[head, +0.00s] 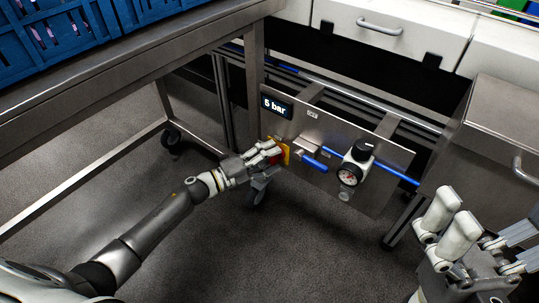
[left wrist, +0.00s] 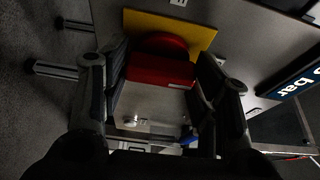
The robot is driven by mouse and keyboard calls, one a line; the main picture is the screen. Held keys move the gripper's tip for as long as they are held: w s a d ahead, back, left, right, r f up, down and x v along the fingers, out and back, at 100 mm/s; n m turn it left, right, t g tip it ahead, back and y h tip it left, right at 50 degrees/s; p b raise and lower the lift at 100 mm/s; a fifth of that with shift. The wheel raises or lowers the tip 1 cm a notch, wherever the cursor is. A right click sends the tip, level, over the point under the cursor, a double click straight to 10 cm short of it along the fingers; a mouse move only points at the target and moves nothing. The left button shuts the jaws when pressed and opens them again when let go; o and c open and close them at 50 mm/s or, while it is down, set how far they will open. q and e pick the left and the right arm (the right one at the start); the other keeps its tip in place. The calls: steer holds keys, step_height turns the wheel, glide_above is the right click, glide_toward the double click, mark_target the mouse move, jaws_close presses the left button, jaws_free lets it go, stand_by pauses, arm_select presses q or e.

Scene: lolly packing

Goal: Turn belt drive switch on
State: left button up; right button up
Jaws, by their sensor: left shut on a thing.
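The red switch (left wrist: 158,70) sits on a yellow plate (left wrist: 172,28) on the metal panel (head: 383,178). In the left wrist view the red handle lies between my two left fingers. In the head view the yellow plate (head: 286,151) shows just past my left gripper (head: 268,156), which hides most of the switch. My left gripper is shut on the red switch. My right gripper (head: 487,235) is at the lower right, apart from the panel, empty with its fingers spread.
On the panel are a "5 bar" display (head: 276,106), a blue-handled valve (head: 313,160) and a pressure gauge (head: 348,175) with a black knob. Blue crates (head: 50,45) stand on the metal table at upper left. A wheeled table leg is near my left gripper.

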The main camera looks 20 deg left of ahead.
stand_by(0.5)
arm_select(q)
steer(key=o, duration=1)
steer(key=v, duration=1.2)
